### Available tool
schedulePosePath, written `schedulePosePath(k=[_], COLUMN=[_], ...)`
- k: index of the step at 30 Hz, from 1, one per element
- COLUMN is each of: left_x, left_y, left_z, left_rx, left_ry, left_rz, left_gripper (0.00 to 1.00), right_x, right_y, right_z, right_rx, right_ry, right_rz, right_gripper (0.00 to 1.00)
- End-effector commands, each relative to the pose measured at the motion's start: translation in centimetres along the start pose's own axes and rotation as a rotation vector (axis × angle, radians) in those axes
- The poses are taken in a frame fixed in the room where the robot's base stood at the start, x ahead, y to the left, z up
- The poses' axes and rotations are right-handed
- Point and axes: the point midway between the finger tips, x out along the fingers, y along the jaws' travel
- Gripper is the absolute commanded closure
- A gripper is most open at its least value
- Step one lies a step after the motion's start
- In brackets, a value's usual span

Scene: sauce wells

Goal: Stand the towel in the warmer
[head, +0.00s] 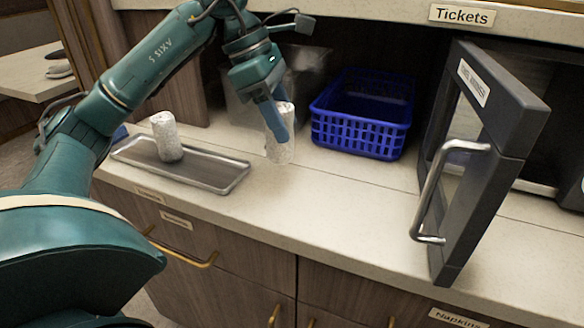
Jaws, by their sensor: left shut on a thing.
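My left gripper (277,119) is shut on a white rolled towel (281,148) and holds it upright at the counter. I cannot tell whether its lower end touches the counter. Another rolled towel (166,137) stands upright in a shallow metal tray (226,179) at the left. The towel warmer (541,130) is at the right. Its dark door (497,105), with a metal handle (428,195) and a label, stands swung open toward me. The door hides much of the warmer's inside. My right gripper is not in view.
A blue plastic basket (362,137) stands at the back, between the held towel and the warmer. A metal container (306,62) is behind my left gripper. The counter (330,205) is clear between the tray and the open door.

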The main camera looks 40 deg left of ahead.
Motion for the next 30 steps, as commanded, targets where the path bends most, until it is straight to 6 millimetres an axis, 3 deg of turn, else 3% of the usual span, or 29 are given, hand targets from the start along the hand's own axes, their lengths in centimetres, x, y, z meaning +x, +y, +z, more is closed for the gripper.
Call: schedulePosePath(k=[1,15,26,27,30], left_x=[1.0,5.5,5.9,5.8,5.8], left_y=[0.0,0.0,0.0,0.0,0.0], left_z=[-0.5,-2.4,-2.5,-2.4,-2.4], left_rx=[-0.001,0.001,0.003,0.003,0.003], left_ry=[0.003,0.001,0.0,0.0,0.0], left_rz=[-0.001,-0.001,-0.001,-0.001,-0.001], left_gripper=[0.79,0.79,0.79,0.54,0.45], right_x=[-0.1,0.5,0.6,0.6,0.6], right_y=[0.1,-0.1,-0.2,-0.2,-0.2], right_z=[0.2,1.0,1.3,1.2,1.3], right_rx=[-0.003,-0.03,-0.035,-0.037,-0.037], right_ry=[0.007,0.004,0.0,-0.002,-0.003], right_rz=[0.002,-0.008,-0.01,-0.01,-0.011], right_gripper=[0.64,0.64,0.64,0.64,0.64])
